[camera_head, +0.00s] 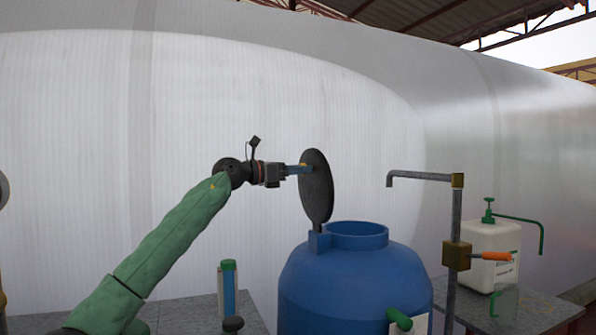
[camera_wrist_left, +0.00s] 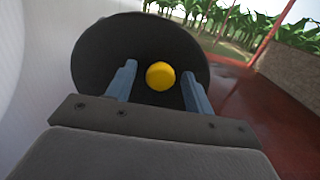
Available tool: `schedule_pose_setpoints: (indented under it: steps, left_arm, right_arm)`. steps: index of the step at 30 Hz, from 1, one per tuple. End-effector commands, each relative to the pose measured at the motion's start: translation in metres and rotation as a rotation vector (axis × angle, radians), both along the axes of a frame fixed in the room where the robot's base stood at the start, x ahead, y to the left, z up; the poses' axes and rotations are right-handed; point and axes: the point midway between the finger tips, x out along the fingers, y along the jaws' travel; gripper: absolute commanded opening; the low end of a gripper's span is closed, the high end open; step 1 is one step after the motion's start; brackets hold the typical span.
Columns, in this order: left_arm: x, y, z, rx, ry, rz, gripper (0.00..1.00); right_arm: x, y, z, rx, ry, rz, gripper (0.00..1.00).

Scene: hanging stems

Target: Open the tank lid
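The blue tank (camera_head: 350,285) stands at the centre right of the head view, its round neck (camera_head: 357,235) uncovered. The dark round lid (camera_head: 318,200) stands nearly upright on the hinge block at the neck's left side. My left gripper (camera_head: 304,169) reaches in from the left, its fingertips at the lid's upper part. In the left wrist view the lid (camera_wrist_left: 100,55) fills the area ahead. Its yellow knob (camera_wrist_left: 160,76) lies between the two blue-grey fingers (camera_wrist_left: 158,82), which are spread with a gap on each side. My right gripper is not in view.
A metal pipe with an orange-handled valve (camera_head: 457,255) stands right of the tank. A white pump bottle (camera_head: 493,255) is on the grey bench behind it. A blue and green cylinder (camera_head: 228,290) stands left of the tank. A pale curved plastic wall is behind.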

Motion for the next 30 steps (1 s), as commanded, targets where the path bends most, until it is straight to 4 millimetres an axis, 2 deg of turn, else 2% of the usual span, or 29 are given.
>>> schedule_pose_setpoints:
  steps: [8,21,30]
  left_arm:
    - [-0.001,0.003,-0.001,0.000,0.000,0.000,0.52]
    - [-0.021,0.059,-0.004,0.000,0.001,0.001,0.52]
    - [-0.026,0.074,-0.004,0.000,0.000,0.000,0.52]
  right_arm:
    - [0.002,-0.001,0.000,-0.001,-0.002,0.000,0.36]
    - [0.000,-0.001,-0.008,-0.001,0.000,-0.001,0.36]
    - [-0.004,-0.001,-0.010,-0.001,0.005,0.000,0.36]
